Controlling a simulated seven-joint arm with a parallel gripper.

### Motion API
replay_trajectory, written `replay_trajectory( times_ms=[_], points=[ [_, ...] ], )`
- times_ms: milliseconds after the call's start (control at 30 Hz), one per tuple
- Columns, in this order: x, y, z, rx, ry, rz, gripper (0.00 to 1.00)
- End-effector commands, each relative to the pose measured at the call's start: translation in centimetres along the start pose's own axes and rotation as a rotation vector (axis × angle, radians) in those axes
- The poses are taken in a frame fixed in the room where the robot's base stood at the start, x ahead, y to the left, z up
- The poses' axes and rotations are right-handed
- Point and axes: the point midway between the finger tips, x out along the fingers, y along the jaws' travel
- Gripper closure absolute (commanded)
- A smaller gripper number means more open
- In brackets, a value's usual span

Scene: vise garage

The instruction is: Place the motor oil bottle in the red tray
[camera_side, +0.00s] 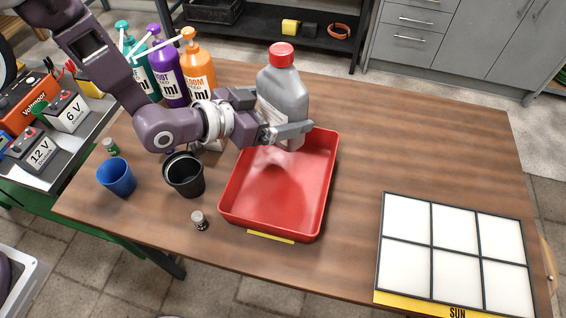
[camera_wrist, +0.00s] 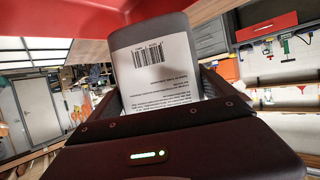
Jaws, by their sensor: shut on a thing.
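The motor oil bottle (camera_side: 283,92) is grey with a red cap and stands upright over the back part of the red tray (camera_side: 323,185). My gripper (camera_side: 290,132) comes from the left and is shut on the lower part of the bottle. In the wrist view the bottle (camera_wrist: 157,65) shows its white barcode label between the fingers. The red tray lies on the wooden table and looks empty. It shows as a red surface at the top of the wrist view (camera_wrist: 60,18). I cannot tell whether the bottle's base touches the tray floor.
Pump bottles in teal, purple and orange (camera_side: 198,70) stand behind my arm. A blue cup (camera_side: 117,178), a black cup (camera_side: 184,176) and a small vial (camera_side: 199,219) stand left of the tray. A white panel grid (camera_side: 455,252) lies at right; the table between is clear.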

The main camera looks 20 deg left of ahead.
Motion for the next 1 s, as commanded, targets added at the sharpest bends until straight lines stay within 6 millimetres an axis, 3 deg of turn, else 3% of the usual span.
replay_trajectory(
  times_ms=[100, 267, 733, 1000],
  points=[
    [-2.0, 3.3, 0.2, 0.044, 0.006, 0.103, 0.79],
    [-3.1, 5.2, 1.0, 0.07, 0.005, 0.166, 0.79],
    [0.1, 5.4, 8.9, 0.073, 0.004, 0.17, 0.79],
    [0.5, 5.4, 9.8, 0.073, 0.008, 0.17, 0.79]
  ],
)
